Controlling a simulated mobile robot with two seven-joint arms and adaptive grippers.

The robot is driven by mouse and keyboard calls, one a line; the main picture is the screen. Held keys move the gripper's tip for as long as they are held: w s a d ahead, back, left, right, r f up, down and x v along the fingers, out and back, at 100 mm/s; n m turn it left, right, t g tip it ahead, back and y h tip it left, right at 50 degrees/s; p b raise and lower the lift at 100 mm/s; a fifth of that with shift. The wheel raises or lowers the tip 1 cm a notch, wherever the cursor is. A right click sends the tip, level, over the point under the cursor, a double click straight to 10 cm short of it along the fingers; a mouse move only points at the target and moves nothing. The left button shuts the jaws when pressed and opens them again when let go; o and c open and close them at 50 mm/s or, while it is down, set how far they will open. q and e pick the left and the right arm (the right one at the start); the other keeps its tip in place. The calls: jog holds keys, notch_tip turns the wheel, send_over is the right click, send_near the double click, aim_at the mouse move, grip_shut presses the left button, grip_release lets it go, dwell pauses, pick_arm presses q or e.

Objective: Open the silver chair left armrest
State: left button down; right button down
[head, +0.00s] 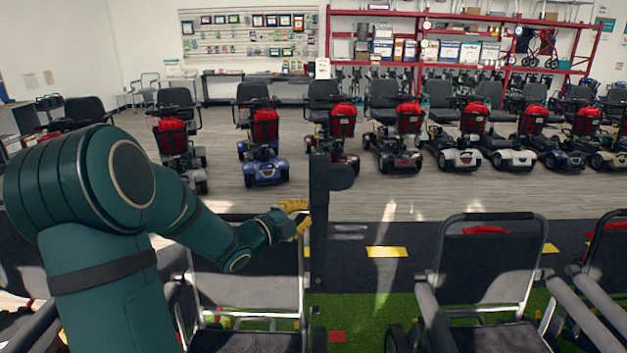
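A chair with a silver tubular frame and dark back (250,290) stands in front of me, low in the head view. Its left side is partly hidden behind my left arm, and I cannot clearly make out its armrests. My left gripper (303,216) has yellow fingers, which look apart. It is at the upper right corner of this chair's back; I cannot tell whether it touches the frame. A second silver-framed chair (487,290) with grey padded armrests stands to the right. I cannot tell which chair is the task's. My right gripper is not in view.
Another chair (610,245) is cut off at the right edge. Green turf (370,315) lies between the chairs, with a dark strip and yellow marking (387,252) behind. Several scooters (262,150) line the back, before red shelves (460,15). Grey floor lies between.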

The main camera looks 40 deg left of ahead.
pick_arm(q)
jog(key=s+a+r+m+t, duration=0.1)
jog(key=s+a+r+m, duration=0.25)
jog(key=r+m, duration=0.2)
send_near(324, 165)
jog(key=w+d, duration=0.2)
jog(key=d, duration=0.1)
jog(key=w+a, duration=0.2)
jog(key=w, duration=0.1)
jog(key=shift+w+n+h, duration=0.2)
jog(key=shift+n+h, duration=0.1)
jog(key=shift+n, duration=0.05)
jog(key=shift+w+a, duration=0.35)
jog(key=shift+w, duration=0.15)
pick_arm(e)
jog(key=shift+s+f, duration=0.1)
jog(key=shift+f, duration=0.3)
pick_arm(q)
jog(key=shift+r, duration=0.1)
